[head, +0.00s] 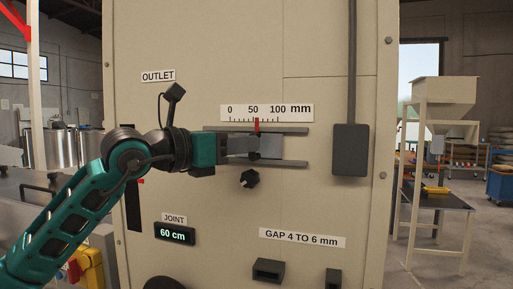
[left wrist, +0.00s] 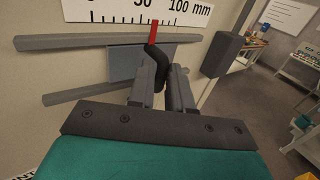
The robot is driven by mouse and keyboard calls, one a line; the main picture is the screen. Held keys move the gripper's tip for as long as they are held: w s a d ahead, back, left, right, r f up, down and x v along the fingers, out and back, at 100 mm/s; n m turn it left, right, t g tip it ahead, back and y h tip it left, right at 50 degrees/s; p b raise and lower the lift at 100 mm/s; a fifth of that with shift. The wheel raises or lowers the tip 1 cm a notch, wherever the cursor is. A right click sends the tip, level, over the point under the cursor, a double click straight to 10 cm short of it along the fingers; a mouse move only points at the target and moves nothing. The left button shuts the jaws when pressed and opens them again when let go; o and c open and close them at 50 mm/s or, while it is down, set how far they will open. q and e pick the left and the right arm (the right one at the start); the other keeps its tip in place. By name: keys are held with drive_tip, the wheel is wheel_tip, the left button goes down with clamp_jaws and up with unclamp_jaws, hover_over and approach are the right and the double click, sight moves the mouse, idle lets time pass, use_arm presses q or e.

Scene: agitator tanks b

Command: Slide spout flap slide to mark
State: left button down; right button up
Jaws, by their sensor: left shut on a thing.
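The grey slide plate (head: 271,147) sits between two horizontal rails on a beige panel; it also shows in the left wrist view (left wrist: 122,65). A red pointer (head: 257,125) stands at its upper edge, near the 50 on the mm scale (head: 267,112). In the left wrist view the red pointer (left wrist: 153,32) is just above the black handle (left wrist: 157,62). My left gripper (head: 252,147) comes in from the left; its fingers (left wrist: 163,88) are shut on the handle, one on each side. My right gripper is not in view.
A black knob (head: 250,179) sits below the lower rail. A grey box with a conduit (head: 350,150) is on the panel to the right. The OUTLET label (head: 158,76), a 60 cm display (head: 174,234) and a gap label (head: 302,238) surround the slide. A hopper stand (head: 440,110) is further right.

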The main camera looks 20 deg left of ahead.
use_arm(q)
drive_tip(key=shift+a, duration=0.1)
drive_tip(key=shift+a+b, duration=0.4)
drive_tip(key=shift+a, duration=1.05)
drive_tip(key=c, duration=0.7)
unclamp_jaws()
drive_tip(key=b+v, duration=0.3)
drive_tip(key=v, duration=0.3)
